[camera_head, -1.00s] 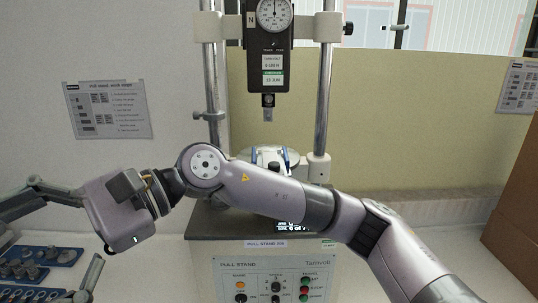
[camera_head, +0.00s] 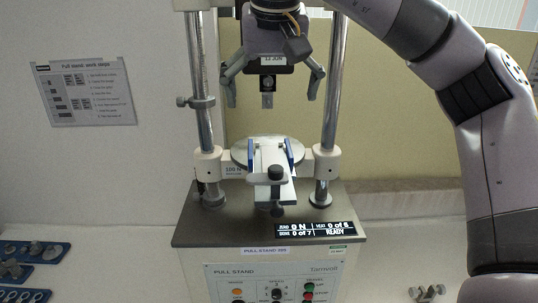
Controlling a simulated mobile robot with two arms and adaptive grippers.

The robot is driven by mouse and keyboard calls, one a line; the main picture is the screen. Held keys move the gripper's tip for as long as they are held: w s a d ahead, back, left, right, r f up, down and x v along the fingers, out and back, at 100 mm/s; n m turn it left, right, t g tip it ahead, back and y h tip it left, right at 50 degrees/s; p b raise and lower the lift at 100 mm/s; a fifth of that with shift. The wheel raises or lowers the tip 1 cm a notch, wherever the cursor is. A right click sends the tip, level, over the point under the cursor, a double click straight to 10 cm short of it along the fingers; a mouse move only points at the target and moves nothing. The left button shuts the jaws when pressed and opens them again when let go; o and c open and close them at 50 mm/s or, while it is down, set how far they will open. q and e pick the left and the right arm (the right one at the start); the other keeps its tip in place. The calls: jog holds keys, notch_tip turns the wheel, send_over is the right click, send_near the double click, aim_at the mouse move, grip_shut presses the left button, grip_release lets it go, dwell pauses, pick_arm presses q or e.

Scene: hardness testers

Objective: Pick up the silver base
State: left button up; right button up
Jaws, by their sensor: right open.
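My right gripper (camera_head: 274,86) is open and empty, its two fingers apart and pointing down in front of the upper part of the pull stand (camera_head: 270,235). Between the fingers shows the stand's grey hanging tip (camera_head: 267,99). Below them, a silver round plate (camera_head: 240,153) carries a pale fixture with blue side strips (camera_head: 289,152) and a dark knob at its front. Small silver metal parts (camera_head: 428,292) lie on the bench at the lower right. I cannot tell which of these silver pieces is the silver base. My left gripper is out of view.
Two upright posts (camera_head: 334,100) flank the fixture, close to the gripper's sides. Blue trays (camera_head: 38,252) with silver parts lie at the lower left. A small display (camera_head: 314,229) on the stand reads READY. My right arm covers the upper right.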

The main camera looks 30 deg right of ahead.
send_over(270, 147)
jog(key=s+a, duration=0.1)
jog(key=s, duration=0.1)
notch_tip(270, 147, down, 8)
jog(key=shift+s, duration=0.1)
jog(key=shift+p+x, duration=0.95)
jog(key=shift+x, duration=1.3)
jog(key=shift+f, duration=0.4)
jog(key=c, duration=1.8)
jog(key=shift+r, duration=0.1)
